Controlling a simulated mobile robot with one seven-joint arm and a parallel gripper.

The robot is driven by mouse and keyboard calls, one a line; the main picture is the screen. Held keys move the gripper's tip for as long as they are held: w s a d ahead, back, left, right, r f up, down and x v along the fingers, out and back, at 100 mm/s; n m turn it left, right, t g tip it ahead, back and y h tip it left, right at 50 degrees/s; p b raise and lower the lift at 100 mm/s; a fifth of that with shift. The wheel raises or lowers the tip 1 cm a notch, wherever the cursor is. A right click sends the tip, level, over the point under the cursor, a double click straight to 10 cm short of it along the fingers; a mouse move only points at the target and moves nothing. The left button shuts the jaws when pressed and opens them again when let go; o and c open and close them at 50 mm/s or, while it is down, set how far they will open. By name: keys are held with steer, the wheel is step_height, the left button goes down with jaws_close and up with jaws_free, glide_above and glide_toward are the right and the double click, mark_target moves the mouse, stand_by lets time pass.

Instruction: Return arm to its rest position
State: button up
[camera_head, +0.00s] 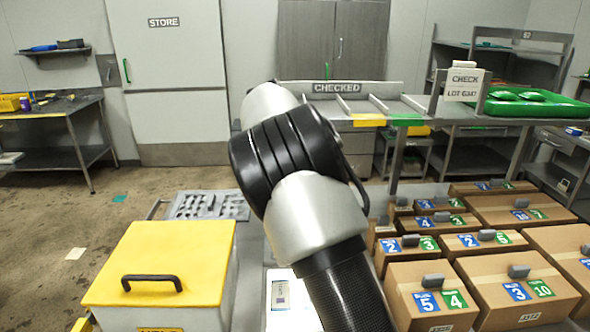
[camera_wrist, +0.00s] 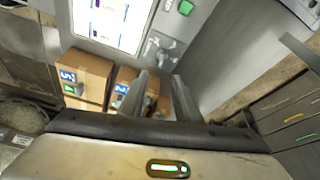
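My arm (camera_head: 305,215) rises through the middle of the head view, with a black joint between pale grey links. Its far end points away and is hidden, so my gripper does not show there. In the wrist view my gripper (camera_wrist: 160,88) shows two dark fingers standing apart with nothing between them. Cardboard boxes (camera_wrist: 84,78) with blue and green labels show behind the fingers, apart from them as far as I can tell.
A yellow-lidded bin (camera_head: 165,250) stands close at left. Labelled cardboard boxes (camera_head: 430,290) fill the right front. Behind the arm is the CHECKED bench (camera_head: 335,87), with a green tray (camera_head: 535,106) at its right. The floor (camera_head: 60,215) at left is mostly open.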

steer(key=s+d+r+n+t+y+p, duration=0.15)
steer(key=s+d+r+n, duration=0.25)
steer(key=s+r, duration=0.4)
steer(key=s+d+r+n+y+p, duration=0.35)
steer(key=s+r, duration=0.25)
steer(key=s, duration=0.5)
steer(key=s+n+t+h+p, duration=0.1)
steer(key=s+n, duration=0.6)
steer(key=s, duration=1)
steer(key=shift+f+t+p, duration=0.4)
steer(key=shift+t+p, duration=0.1)
steer(key=shift+t, duration=0.55)
steer(key=shift+n, duration=0.25)
